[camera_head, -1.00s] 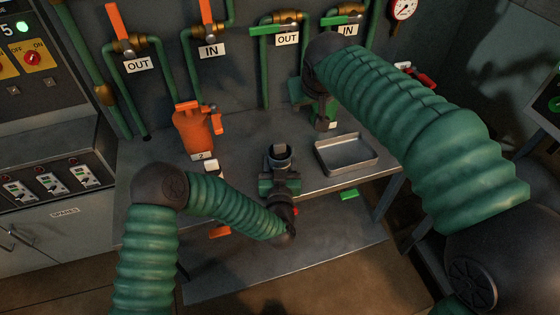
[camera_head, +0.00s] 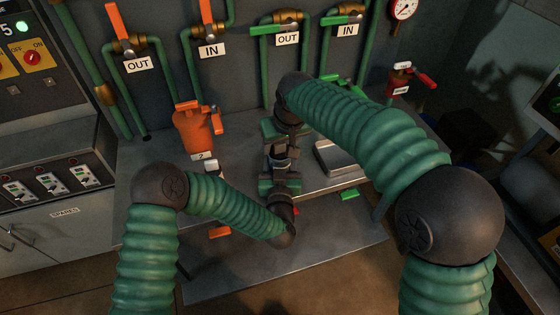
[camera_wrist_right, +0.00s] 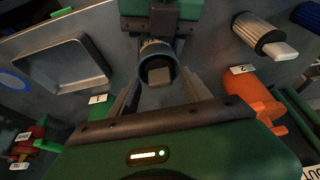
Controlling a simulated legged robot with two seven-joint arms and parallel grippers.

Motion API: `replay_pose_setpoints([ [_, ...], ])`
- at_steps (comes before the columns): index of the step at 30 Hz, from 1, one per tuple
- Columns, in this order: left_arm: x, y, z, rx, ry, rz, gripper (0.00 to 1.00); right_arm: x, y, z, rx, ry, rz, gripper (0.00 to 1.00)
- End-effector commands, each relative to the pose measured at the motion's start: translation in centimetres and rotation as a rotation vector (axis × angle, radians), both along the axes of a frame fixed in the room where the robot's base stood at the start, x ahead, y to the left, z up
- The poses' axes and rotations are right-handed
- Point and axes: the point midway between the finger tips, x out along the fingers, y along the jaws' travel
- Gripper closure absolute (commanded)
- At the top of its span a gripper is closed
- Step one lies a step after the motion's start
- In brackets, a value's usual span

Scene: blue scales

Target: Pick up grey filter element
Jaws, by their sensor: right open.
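My left gripper (camera_head: 280,185) is upright over the bench's front edge and appears shut on a dark round cup (camera_wrist_right: 146,56). A grey block-shaped end (camera_wrist_right: 160,76), apparently of the grey filter element, shows inside the cup's mouth; the rest is hidden. My right gripper (camera_head: 279,150) is open above the cup. In the right wrist view, the right gripper's (camera_wrist_right: 160,86) fingers lie on either side of the cup's mouth, with no clear grip on it. A white pleated filter with a pale end block (camera_wrist_right: 262,36) lies on the bench; it shows small in the head view (camera_head: 213,170).
A grey metal tray (camera_wrist_right: 60,65) sits on the bench at the right in the head view. An orange canister (camera_head: 193,130) stands behind at the left. A blue ring (camera_wrist_right: 14,82) and a blue-edged part (camera_wrist_right: 309,15) are also in the wrist view. Pipes line the wall.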

Motion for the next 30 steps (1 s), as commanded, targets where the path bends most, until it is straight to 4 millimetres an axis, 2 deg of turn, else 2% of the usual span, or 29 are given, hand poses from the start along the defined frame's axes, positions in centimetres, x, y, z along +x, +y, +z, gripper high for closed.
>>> replay_pose_setpoints([
  [5, -0.04, 0.03, -0.09, 0.0, 0.002, 0.0, 0.9, 0.0, -0.01, 0.0, -0.001, -0.001, 0.0, 0.44],
  [18, -0.02, 0.02, -0.09, 0.0, 0.002, 0.0, 0.9, 0.01, -0.03, 0.01, -0.001, -0.001, 0.0, 1.0],
  [30, -0.02, 0.02, -0.08, 0.0, 0.002, 0.0, 0.9, 0.02, -0.04, 0.04, -0.001, -0.001, 0.0, 1.0],
])
